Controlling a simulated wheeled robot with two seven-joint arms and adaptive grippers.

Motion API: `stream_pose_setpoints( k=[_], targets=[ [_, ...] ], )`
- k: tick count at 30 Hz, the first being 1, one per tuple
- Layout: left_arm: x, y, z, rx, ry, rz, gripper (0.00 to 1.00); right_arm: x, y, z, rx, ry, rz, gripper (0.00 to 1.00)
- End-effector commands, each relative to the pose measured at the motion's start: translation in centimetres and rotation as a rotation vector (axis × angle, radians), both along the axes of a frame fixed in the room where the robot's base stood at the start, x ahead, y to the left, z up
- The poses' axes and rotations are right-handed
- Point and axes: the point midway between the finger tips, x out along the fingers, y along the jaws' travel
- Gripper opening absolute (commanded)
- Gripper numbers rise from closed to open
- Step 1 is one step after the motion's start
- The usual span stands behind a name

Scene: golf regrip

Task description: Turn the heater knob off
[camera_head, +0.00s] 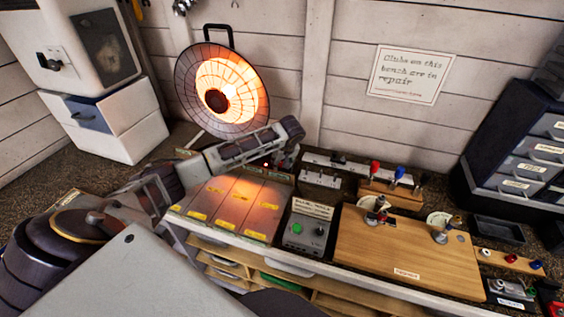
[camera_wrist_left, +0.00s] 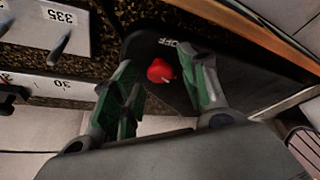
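The heater (camera_head: 187,87) stands at the back of the bench, its round dish glowing bright orange. My left arm reaches across in front of its lower part and hides its knob in the head view. In the left wrist view, the red knob (camera_wrist_left: 159,70) sits on a dark base (camera_wrist_left: 174,48) with a white "OFF" label beside it. My left gripper (camera_wrist_left: 165,62) is open, with one green-padded finger on either side of the knob. I see gaps between the fingers and the knob. In the head view the left gripper (camera_head: 276,160) is partly hidden. My right gripper is not in view.
A row of labelled wooden panels (camera_head: 237,197), a control box with a green button (camera_head: 297,228) and a wooden board (camera_head: 400,258) lie in front. Dark drawers (camera_head: 515,160) stand right, a white cabinet (camera_head: 120,120) left. Marked blocks (camera_wrist_left: 45,30) lie near the gripper in the wrist view.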

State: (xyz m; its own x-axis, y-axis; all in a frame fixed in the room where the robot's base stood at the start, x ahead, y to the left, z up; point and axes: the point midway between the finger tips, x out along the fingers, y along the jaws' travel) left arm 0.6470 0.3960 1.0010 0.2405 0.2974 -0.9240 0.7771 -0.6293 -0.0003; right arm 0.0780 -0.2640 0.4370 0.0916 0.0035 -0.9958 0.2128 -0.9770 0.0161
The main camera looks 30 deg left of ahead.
Motion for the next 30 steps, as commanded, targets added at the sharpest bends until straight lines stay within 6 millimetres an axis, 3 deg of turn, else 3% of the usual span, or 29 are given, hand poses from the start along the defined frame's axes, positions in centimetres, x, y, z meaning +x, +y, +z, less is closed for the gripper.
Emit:
stream_pose_setpoints(
  k=[1, 9, 20, 30],
  targets=[
    [0.0, 0.0, 0.01, 0.0, 0.0, 0.0, 0.33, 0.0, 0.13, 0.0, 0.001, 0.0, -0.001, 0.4],
    [0.01, -0.01, 0.02, 0.0, 0.0, 0.0, 0.01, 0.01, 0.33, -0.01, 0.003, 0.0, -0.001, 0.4],
    [0.05, -0.08, 0.01, -0.001, 0.0, 0.034, 0.01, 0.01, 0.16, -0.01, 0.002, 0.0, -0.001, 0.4],
    [0.18, -0.24, -0.01, -0.002, 0.0, 0.188, 0.01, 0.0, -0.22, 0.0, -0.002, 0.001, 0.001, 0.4]
  ],
)
